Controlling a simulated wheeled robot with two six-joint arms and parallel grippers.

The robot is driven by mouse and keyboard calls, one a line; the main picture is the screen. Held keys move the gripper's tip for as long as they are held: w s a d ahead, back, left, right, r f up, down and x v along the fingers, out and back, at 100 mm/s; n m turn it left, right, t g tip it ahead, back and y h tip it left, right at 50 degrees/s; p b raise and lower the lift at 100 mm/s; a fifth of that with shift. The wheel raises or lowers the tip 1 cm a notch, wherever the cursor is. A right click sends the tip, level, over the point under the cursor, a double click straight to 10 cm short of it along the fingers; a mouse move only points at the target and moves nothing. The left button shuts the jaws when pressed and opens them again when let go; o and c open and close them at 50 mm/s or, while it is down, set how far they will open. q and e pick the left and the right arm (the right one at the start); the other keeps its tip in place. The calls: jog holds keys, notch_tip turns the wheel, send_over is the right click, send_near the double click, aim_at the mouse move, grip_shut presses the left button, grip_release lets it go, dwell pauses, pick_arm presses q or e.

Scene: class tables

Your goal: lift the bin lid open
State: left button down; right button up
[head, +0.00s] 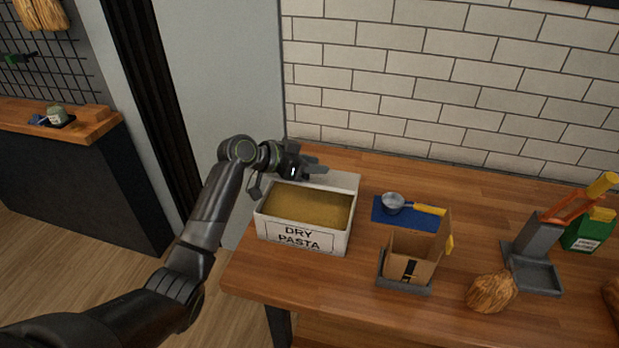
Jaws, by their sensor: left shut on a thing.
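The bin (322,241) is a white box labelled "DRY PASTA" at the left end of the wooden table. Its top is open and golden contents show inside. The white lid (345,182) is raised at the bin's back edge. My left gripper (293,172) is at the back left of the bin, shut on the lid's left part, and hides that part of it. The exact contact between fingers and lid is hard to see. My right gripper is not in view.
Right of the bin are a metal scoop (393,202) on a blue mat (410,223), an open cardboard box (408,262) on a grey tray, and a bread loaf (491,291). A grey stand (537,240) and green carton (588,232) are farther right. A tiled wall stands behind.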

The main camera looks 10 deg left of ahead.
pick_arm(q)
jog(key=shift+w+r+g+p, duration=0.4)
jog(key=shift+w+r, duration=0.4)
jog(key=shift+r, duration=0.05)
jog(key=shift+w+n, duration=0.15)
jog(key=shift+n, duration=0.15)
jog(key=c, duration=1)
grip_release()
jog(key=shift+f, duration=0.1)
jog(key=b+v, duration=0.5)
jog(key=v, duration=1.2)
jog(key=shift+r, duration=0.45)
